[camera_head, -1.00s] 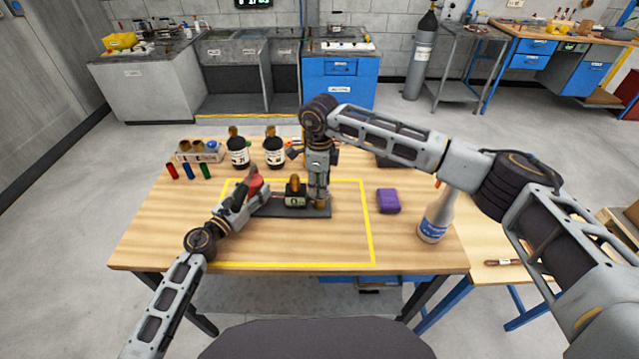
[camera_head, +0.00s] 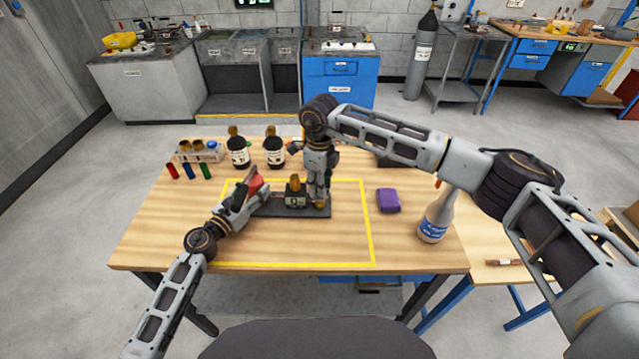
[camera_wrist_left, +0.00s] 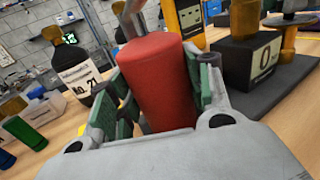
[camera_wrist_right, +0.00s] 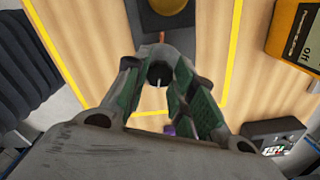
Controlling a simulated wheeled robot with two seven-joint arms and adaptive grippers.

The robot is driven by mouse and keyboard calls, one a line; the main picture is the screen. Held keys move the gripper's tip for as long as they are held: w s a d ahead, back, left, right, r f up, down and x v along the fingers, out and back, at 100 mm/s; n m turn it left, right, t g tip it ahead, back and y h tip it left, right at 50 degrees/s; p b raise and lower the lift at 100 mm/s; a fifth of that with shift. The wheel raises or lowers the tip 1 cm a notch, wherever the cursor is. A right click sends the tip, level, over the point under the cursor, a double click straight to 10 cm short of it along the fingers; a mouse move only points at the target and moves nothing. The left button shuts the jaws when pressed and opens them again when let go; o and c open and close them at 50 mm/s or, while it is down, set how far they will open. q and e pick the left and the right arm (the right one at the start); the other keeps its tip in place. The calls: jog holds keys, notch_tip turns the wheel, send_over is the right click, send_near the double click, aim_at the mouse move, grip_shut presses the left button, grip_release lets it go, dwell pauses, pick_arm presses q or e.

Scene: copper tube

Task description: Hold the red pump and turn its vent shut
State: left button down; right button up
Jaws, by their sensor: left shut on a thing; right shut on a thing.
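The red pump (camera_head: 257,183) stands at the left end of a dark base (camera_head: 287,211), and it fills the middle of the left wrist view (camera_wrist_left: 158,80). My left gripper (camera_head: 250,190) is shut around the pump's body, one finger on each side. A black gauge block (camera_head: 296,200) marked 0, with a brass-coloured top, sits mid-base. My right gripper (camera_head: 320,202) points down at the base's right end, shut on the vent. In the right wrist view the vent (camera_wrist_right: 160,72) shows as a dark round piece between the fingers. The fingers hide most of it.
Two dark labelled bottles (camera_head: 239,153) (camera_head: 274,152), a vial rack (camera_head: 200,151) and coloured tubes (camera_head: 189,171) stand behind and left. A purple block (camera_head: 388,201) and a white bottle (camera_head: 435,219) stand right. The table inside the yellow outline's front is clear.

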jog(key=shift+m, duration=1.5)
jog(key=o, duration=1.1)
jog(key=shift+c, duration=0.2)
jog(key=shift+r, duration=0.1)
notch_tip(320, 180, up, 12)
